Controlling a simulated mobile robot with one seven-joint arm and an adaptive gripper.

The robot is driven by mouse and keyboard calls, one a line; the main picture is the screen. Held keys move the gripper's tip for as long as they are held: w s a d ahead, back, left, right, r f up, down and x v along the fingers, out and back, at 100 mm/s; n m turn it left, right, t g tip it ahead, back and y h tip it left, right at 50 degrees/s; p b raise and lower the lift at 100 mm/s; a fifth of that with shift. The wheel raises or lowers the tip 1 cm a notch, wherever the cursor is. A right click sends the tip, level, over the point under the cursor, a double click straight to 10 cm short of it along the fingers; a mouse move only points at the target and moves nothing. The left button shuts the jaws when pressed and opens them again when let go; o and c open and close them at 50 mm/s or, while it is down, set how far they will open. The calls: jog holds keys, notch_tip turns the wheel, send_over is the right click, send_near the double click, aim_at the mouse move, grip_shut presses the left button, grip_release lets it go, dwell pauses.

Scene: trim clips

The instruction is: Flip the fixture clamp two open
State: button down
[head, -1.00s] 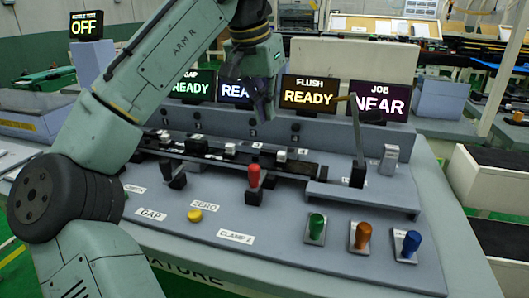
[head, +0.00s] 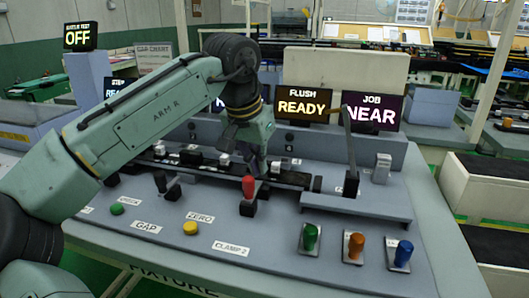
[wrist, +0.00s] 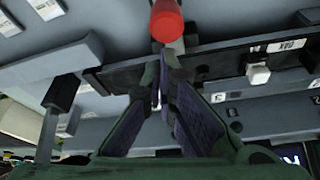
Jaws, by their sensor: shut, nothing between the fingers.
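The red-handled clamp (head: 249,187) stands upright on its dark base, behind the CLAMP 2 label (head: 231,248) on the grey console. My gripper (head: 258,172) is low over the console, just behind the red handle in the head view. Its fingers are partly hidden there. In the wrist view the red handle (wrist: 166,20) is at the top centre, and my fingertips (wrist: 160,95) are together just below it in the picture. The fingers are shut and empty. I cannot tell whether they touch the clamp.
A dark rail with small clips (head: 290,180) runs behind the clamp. Another black lever (head: 170,186) stands to its left, and a tall lever (head: 350,160) to its right. Green (head: 310,237), orange (head: 355,246) and blue (head: 402,254) knobs stand at the front right. A yellow button (head: 190,228) is at the front.

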jog(key=shift+s, duration=0.15)
jog(key=shift+s+a+f, duration=0.1)
jog(key=shift+s+a, duration=0.15)
jog(key=shift+s, duration=0.5)
jog(key=shift+s+a+r, duration=0.1)
jog(key=shift+s+a, duration=0.15)
jog(key=shift+s, duration=0.45)
jog(key=shift+s+a+f, duration=0.1)
jog(key=shift+s+a, duration=0.15)
jog(key=shift+s, duration=0.5)
notch_tip(320, 180, up, 10)
jog(key=shift+w+d+f+p, duration=0.15)
jog(key=shift+w+d+p, duration=0.1)
jog(key=shift+w+p, duration=0.1)
